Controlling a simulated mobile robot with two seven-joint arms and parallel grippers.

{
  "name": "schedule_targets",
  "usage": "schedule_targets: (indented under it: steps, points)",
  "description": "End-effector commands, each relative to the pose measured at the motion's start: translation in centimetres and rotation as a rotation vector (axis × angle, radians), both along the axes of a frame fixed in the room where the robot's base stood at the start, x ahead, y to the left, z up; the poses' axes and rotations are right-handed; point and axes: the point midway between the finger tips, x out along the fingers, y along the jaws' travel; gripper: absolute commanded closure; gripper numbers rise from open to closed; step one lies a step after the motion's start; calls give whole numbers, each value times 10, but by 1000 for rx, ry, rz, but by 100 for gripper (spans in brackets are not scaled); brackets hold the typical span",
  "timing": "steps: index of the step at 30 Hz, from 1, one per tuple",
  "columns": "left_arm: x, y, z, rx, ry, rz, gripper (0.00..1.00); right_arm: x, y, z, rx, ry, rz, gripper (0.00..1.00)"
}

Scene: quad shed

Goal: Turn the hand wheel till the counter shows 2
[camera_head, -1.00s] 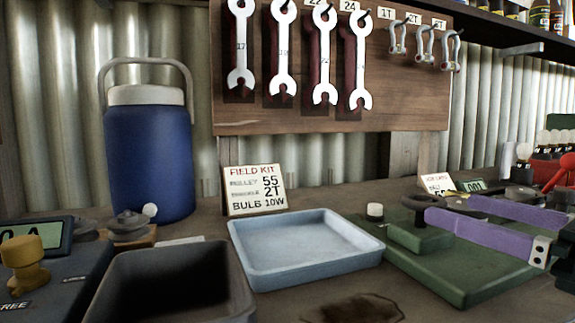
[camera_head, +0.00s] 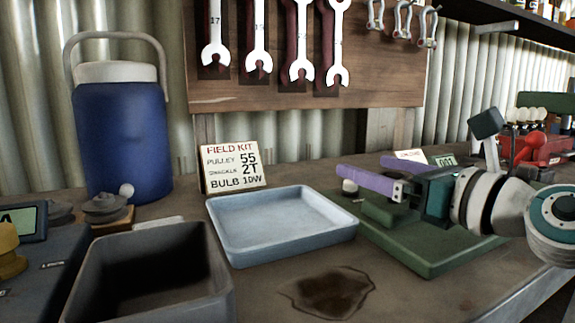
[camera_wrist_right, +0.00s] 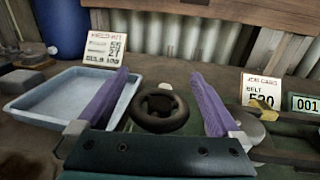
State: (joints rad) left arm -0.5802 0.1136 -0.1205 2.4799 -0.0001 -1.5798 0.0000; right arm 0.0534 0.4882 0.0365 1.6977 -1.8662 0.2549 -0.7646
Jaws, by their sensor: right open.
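My right gripper (camera_head: 362,167) has two purple fingers, open and apart. In the right wrist view, its fingertips (camera_wrist_right: 159,76) stand either side of the dark round hand wheel (camera_wrist_right: 160,108), with a gap on both sides. The wheel is empty of any grip. In the head view the gripper and fingers hide the wheel, which sits over the green base plate (camera_head: 440,262). The counter (camera_head: 443,161) reads 001 in the head view; it also shows in the right wrist view (camera_wrist_right: 307,103). My left gripper is not in view.
A pale blue tray (camera_head: 228,243) lies left of the green plate, with a dark grey bin (camera_head: 215,235) further left. A job card (camera_wrist_right: 262,90) stands near the counter. A small white-topped knob (camera_head: 350,186) is by the plate.

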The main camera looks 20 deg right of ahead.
Motion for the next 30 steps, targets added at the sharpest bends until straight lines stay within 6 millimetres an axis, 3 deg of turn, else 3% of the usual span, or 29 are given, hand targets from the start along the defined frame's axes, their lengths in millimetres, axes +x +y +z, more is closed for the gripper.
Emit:
schedule_targets:
  steps: [8, 30]
  points:
    - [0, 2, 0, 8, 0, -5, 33, 1, 0, 0, 0, 0, 0, 2]
    - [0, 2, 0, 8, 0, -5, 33, 0, 0, 0, -1, -1, 0, 84]
